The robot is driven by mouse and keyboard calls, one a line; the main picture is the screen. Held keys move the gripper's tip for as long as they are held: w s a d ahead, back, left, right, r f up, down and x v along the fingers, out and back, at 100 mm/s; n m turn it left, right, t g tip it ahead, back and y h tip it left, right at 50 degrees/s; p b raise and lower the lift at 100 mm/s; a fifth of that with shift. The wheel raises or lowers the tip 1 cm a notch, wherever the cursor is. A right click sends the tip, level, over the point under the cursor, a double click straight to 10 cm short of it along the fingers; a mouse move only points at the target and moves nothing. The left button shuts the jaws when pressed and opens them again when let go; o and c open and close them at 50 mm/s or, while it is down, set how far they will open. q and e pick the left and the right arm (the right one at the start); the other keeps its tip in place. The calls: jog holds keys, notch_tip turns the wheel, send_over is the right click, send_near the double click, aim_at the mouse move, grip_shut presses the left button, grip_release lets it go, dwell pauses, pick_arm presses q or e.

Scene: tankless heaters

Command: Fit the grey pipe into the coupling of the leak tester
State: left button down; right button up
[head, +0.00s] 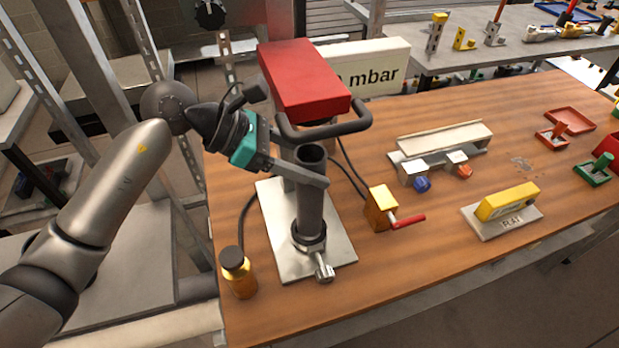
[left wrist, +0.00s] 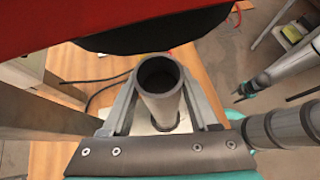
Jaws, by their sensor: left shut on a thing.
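The grey pipe (head: 310,205) stands upright, its open top end showing in the head view and in the left wrist view (left wrist: 160,100). My left gripper (head: 308,172) is shut on the pipe near its top, one finger on each side. The pipe's lower end meets the dark ring of the coupling (head: 308,240) on the leak tester's pale base plate (head: 275,225); how deep it sits I cannot tell. The coupling has a metal clamp (head: 323,268) at its front. The tester's red head (head: 303,78) is above and behind the pipe. My right gripper seems to show small in the left wrist view (left wrist: 240,93); its fingers are unclear.
A dark handle (head: 325,130) is close behind my left gripper. The wooden table (head: 400,275) is clear at the front right.

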pick_arm(q)
jog(key=shift+a+f, duration=0.1)
jog(key=shift+f, duration=2.35)
jog(key=shift+c, duration=0.7)
grip_release()
jog(key=b+v, duration=0.1)
jog(key=v, duration=1.1)
